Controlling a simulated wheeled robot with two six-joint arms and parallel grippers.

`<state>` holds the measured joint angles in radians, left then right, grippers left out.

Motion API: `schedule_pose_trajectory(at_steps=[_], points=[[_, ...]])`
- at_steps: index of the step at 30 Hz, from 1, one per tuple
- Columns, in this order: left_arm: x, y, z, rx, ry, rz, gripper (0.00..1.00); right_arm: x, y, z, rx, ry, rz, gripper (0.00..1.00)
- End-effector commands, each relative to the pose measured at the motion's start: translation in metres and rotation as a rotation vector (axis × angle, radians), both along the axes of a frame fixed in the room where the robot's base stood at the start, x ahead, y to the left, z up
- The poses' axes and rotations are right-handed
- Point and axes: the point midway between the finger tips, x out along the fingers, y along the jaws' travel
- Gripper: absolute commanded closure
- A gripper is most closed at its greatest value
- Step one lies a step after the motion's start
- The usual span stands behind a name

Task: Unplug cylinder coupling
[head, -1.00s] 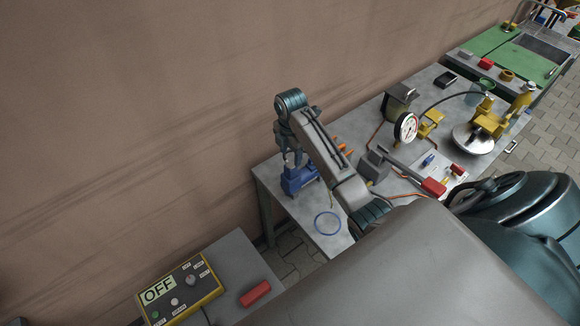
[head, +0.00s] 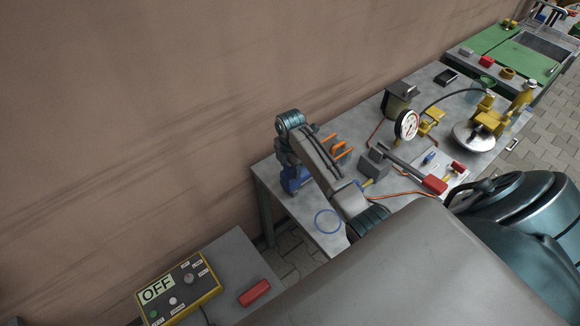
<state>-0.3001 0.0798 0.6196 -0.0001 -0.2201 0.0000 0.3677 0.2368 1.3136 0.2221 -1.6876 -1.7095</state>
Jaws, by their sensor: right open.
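The yellow cylinder (head: 524,97) stands in a yellow frame with a round metal plate at the back right of the long grey table. A dark hose (head: 452,98) runs in an arc from the gauge side to the cylinder area; its coupling is too small to make out clearly. A round white gauge (head: 407,125) stands left of it. My right gripper (head: 290,168) points down at the table's left end, far from the cylinder, just above or beside a blue object (head: 295,184). It is open; its fingertips are hard to see. My left gripper is not in view.
A pump block with a red-handled lever (head: 434,185) lies mid-table near a white sheet. An orange-handled item (head: 340,147) and a blue ring (head: 328,222) are close to my right arm. A yellow control box reading OFF (head: 178,290) and a red block (head: 255,292) occupy the nearer table.

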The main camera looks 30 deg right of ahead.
Motion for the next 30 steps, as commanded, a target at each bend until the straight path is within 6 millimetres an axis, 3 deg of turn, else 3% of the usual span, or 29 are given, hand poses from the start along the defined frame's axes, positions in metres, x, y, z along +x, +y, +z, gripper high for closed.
schedule_pose_trajectory(at_steps=[30], points=[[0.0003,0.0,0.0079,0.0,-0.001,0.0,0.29,-0.0003,0.0,0.0,0.0,0.001,0.0,0.45]])
